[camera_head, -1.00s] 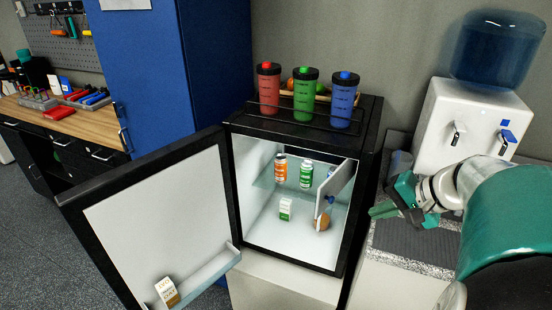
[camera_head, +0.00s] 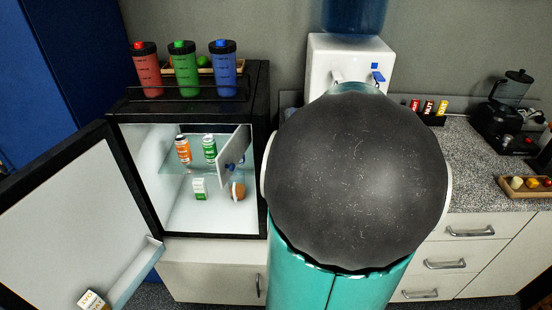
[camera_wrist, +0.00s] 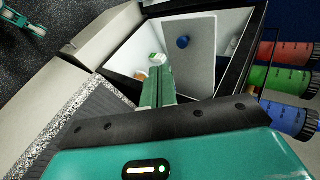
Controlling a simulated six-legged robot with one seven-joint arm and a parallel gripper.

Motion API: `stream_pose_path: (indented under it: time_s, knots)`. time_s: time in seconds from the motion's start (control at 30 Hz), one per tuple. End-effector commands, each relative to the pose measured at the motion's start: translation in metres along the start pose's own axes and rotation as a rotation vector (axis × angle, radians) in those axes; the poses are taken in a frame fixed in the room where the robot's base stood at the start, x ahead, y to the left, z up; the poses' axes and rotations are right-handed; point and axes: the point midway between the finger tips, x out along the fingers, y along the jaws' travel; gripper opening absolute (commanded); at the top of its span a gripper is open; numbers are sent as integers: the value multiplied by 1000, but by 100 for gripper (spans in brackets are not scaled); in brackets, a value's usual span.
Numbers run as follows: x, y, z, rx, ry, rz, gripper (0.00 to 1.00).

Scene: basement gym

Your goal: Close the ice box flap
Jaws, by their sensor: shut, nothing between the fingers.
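The ice box flap (camera_head: 232,158) is a white panel inside the open fridge, upper right, standing swung out from the compartment. In the wrist view the flap (camera_wrist: 193,65) faces me with its round blue knob (camera_wrist: 183,42). The fridge (camera_head: 262,110) is black with a white interior, and its door (camera_head: 70,215) stands wide open to the left. My gripper (camera_wrist: 158,72) shows in the wrist view with its green fingers shut and empty, pointing toward the opening just short of the flap. In the head view my arm hides the gripper.
In the fridge are an orange bottle (camera_head: 183,150), a green-and-white bottle (camera_head: 209,148), a small carton (camera_head: 200,188) and a brown round item (camera_head: 237,190). Three shaker bottles (camera_head: 184,70) stand on top. A water dispenser (camera_head: 350,58) and counter (camera_head: 470,175) lie right.

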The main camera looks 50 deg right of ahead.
Motion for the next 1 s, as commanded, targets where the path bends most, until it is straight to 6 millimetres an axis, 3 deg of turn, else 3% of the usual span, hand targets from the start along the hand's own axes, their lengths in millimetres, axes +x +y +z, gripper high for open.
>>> stream_pose_path:
  time_s: [0.27,0.4,0.6,1.0]
  knots:
    - [56,0,1,1,-6,1,0]
    - [70,-18,1,-5,-4,0,0]
    - [80,-28,1,-2,-3,0,0]
    - [82,-29,1,-1,0,0,0]
